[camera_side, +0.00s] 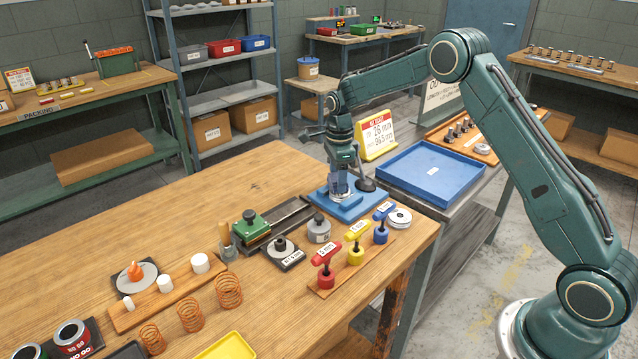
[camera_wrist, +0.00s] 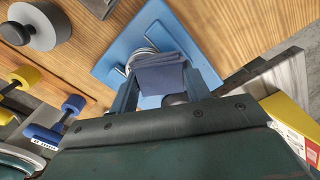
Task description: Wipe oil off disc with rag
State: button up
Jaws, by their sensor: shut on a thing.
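My gripper (camera_wrist: 165,85) is shut on a dark blue folded rag (camera_wrist: 160,72). It points down over a blue base plate (camera_side: 362,211) near the far right part of the wooden table. The base plate also shows in the wrist view (camera_wrist: 112,68). Pale curved edges (camera_wrist: 138,56) show beside and partly under the rag; the rag hides the rest, and I cannot tell whether it touches them. A grey disc (camera_side: 147,282) with a small orange object on it lies at the table's left. I cannot tell which round piece is the oily disc, and no oil is clearly visible.
Red, yellow and blue handled tools (camera_side: 355,231) stand in a wooden rack in front of the base plate, with a pale round piece (camera_side: 399,217) beside them. A green-topped fixture (camera_side: 250,225) is left. A blue tray (camera_side: 432,171) lies behind right. The table's back left is clear.

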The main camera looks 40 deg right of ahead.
jog(key=shift+s+d, duration=0.3)
jog(key=shift+d, duration=0.25)
jog(key=shift+w+a, duration=0.1)
jog(key=shift+a, duration=0.05)
jog(key=shift+w+a, duration=0.45)
jog(key=shift+a, duration=0.15)
jog(key=shift+r, duration=0.1)
jog(key=shift+r, duration=3.4)
